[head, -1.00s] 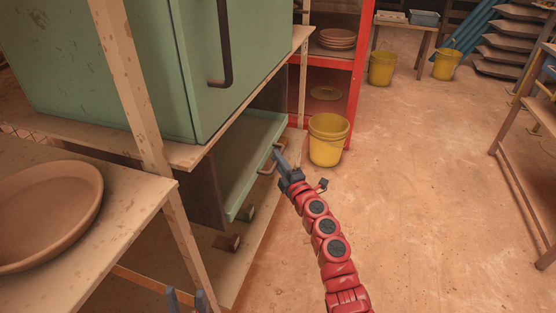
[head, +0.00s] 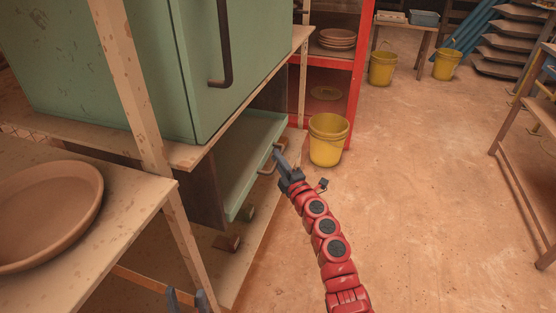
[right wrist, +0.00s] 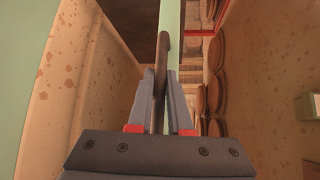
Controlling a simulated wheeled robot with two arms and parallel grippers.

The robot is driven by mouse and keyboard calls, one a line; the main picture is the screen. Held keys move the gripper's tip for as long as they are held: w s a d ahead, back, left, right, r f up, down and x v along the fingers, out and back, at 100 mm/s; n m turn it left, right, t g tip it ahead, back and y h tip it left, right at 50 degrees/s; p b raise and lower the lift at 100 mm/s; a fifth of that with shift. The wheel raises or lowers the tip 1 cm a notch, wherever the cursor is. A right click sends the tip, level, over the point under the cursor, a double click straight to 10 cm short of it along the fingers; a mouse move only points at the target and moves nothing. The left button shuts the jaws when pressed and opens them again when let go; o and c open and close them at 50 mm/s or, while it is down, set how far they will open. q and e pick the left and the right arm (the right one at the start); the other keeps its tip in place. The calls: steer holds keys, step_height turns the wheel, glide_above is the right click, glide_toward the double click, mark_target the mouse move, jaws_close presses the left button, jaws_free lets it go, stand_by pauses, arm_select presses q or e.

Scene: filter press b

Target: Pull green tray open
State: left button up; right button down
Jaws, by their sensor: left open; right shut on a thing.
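The green tray (head: 252,150) is a shallow drawer under the green cabinet, and part of it sticks out from beneath the shelf. Its dark bar handle (head: 269,161) is on the front face, and it also shows upright in the right wrist view (right wrist: 161,70). My right gripper (head: 279,156) is shut on the handle; in the right wrist view its fingers (right wrist: 161,88) stand on both sides of the bar. My left gripper (head: 187,298) is open and empty at the bottom edge, only its fingertips showing, apart from the tray.
The green cabinet (head: 140,60) stands above the tray. A table with a clay dish (head: 50,215) is at the left. A yellow bucket (head: 328,140) stands close to the tray, by the red shelf (head: 354,75).

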steer(key=shift+d, duration=0.1)
steer(key=s+d+p, duration=0.1)
steer(key=s+d, duration=0.3)
steer(key=d, duration=1)
steer(key=s+d+p, duration=0.2)
steer(key=s+d, duration=0.3)
steer(key=d, duration=0.9)
steer(key=shift+s+d+p, duration=0.2)
steer(key=shift+d+p, duration=0.1)
steer(key=c, duration=0.8)
jaws_free()
steer(key=shift+c, duration=0.2)
steer(key=shift+s, duration=0.1)
steer(key=p+v, duration=0.3)
steer(key=v, duration=1.4)
steer(key=shift+d, duration=0.15)
